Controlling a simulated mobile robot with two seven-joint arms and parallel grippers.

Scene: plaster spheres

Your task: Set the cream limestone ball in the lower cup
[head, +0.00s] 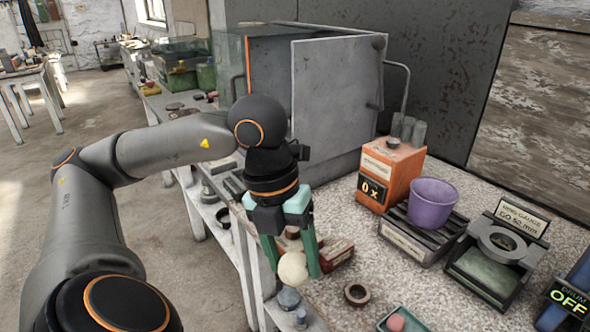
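The cream limestone ball (293,268) sits between the green fingertips of my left gripper (292,262). Both fingers touch its sides, and it appears held above the near edge of the speckled worktop. What lies directly under the ball is partly hidden by the gripper. I cannot tell which thing is the lower cup; a small dark ring (357,294) lies on the worktop to the right of the ball. My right gripper is not in view.
An orange box (391,172) with a display stands behind a purple bucket (432,203) on a ribbed platform. A gauge block (500,250) and a "DRUM OFF" sign (568,298) are at right. A grey cabinet (335,105) stands behind my gripper.

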